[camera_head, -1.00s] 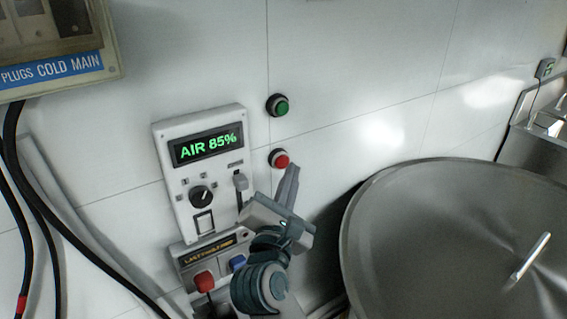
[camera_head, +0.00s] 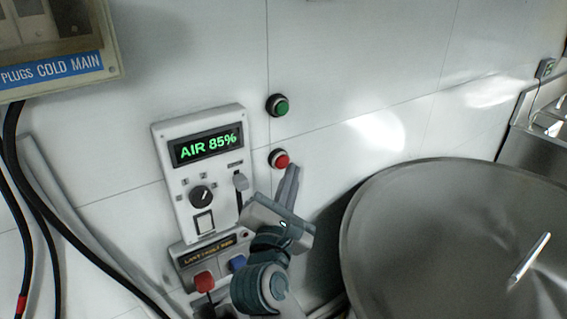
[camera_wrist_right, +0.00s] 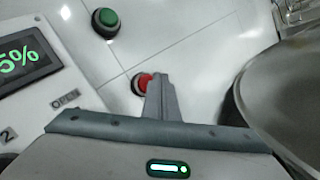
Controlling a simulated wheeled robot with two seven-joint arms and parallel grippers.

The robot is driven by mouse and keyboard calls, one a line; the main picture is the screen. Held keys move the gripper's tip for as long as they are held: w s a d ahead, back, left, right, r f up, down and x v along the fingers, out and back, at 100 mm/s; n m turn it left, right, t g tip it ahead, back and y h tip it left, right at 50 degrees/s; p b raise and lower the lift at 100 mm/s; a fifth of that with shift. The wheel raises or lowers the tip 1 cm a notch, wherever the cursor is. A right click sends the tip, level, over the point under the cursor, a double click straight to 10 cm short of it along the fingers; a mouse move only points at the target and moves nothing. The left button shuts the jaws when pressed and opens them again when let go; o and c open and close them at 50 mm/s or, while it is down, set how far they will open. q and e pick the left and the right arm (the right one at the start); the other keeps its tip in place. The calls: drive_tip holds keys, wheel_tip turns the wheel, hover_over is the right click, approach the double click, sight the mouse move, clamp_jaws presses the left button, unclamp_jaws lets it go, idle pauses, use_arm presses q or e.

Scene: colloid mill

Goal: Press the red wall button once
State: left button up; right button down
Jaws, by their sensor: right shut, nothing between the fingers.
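The red wall button (camera_head: 281,160) sits on the white wall, below a green button (camera_head: 277,105). My right gripper (camera_head: 294,168) is shut and empty, its fingertips just to the lower right of the red button in the head view. In the right wrist view the red button (camera_wrist_right: 142,84) shows just beyond the tips of the closed fingers (camera_wrist_right: 158,78), which cover part of it. I cannot tell whether the tips touch the button or stop short of it. My left gripper is not in view.
A control panel (camera_head: 164,140) reading AIR 85% is left of the buttons, with a knob and a slider. A large steel vessel (camera_head: 450,235) fills the right side, close to my right arm. Black cables (camera_head: 50,235) hang at the left.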

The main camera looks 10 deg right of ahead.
drive_tip(key=shift+w+a+b, duration=0.3)
drive_tip(key=shift+w, duration=0.55)
idle(1.5)
drive_tip(key=shift+s, duration=0.15)
drive_tip(key=shift+s+d, duration=0.3)
drive_tip(key=shift+s, duration=0.4)
idle(0.3)
drive_tip(key=s, duration=0.1)
drive_tip(key=s+d, duration=0.1)
drive_tip(key=s, duration=0.2)
drive_tip(key=shift+s+d, duration=0.35)
idle(0.8)
